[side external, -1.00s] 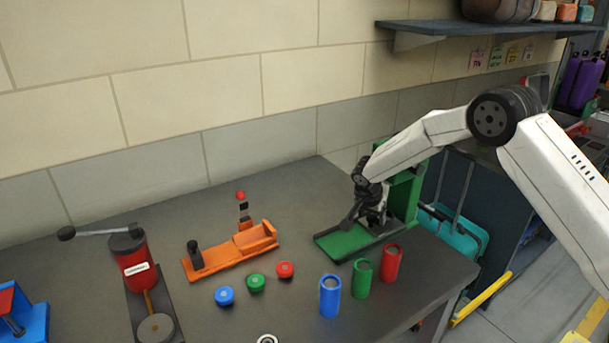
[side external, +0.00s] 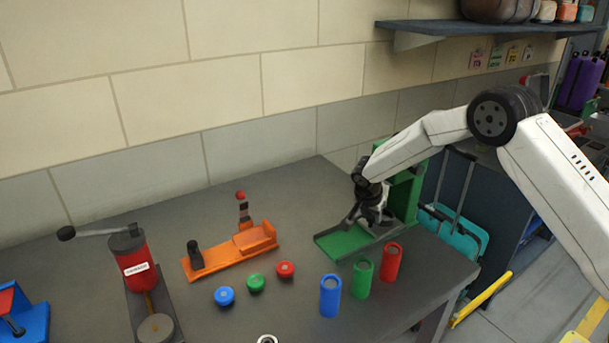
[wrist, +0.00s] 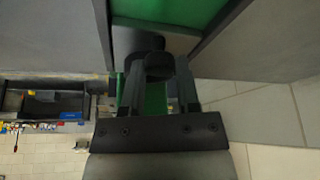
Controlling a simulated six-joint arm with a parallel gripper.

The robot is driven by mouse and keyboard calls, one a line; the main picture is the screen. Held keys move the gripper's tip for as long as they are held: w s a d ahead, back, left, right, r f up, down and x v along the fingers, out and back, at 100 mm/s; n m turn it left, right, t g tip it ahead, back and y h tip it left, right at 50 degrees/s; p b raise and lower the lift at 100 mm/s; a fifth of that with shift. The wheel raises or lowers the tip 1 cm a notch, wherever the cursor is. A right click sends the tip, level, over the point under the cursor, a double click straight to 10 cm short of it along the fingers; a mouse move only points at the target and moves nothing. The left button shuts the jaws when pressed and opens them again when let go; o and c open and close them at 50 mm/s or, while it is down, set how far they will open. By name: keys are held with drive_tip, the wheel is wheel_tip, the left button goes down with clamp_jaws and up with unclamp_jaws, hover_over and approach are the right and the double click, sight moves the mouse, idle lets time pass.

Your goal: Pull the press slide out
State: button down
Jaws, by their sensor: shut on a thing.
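The green press (side external: 404,195) stands at the right of the bench, with its flat green base (side external: 345,243) reaching toward the front left. My gripper (side external: 371,218) is down low at the press, above the base. In the wrist view my gripper (wrist: 157,82) is shut on a dark round knob (wrist: 155,48). Beyond the knob there is a grey surface and a green surface (wrist: 170,10) between dark rails. The slide itself is mostly hidden behind my gripper in the side view, and I cannot tell how far out it stands.
A blue cylinder (side external: 330,296), a green cylinder (side external: 362,278) and a red cylinder (side external: 391,263) stand in front of the press. An orange fixture (side external: 213,262) and several coloured discs lie left. A red lever device (side external: 135,262) stands further left. Bare bench lies between the orange fixture and press.

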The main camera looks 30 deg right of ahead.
idle(0.8)
drive_tip(key=a, duration=1.2)
drive_tip(key=shift+a, duration=0.35)
drive_tip(key=shift+c, duration=1.7)
unclamp_jaws()
drive_tip(key=shift+r, duration=0.1)
drive_tip(key=v, duration=0.7)
drive_tip(key=shift+a+r, duration=0.15)
drive_tip(key=shift+r, duration=0.15)
drive_tip(key=shift+s, duration=0.1)
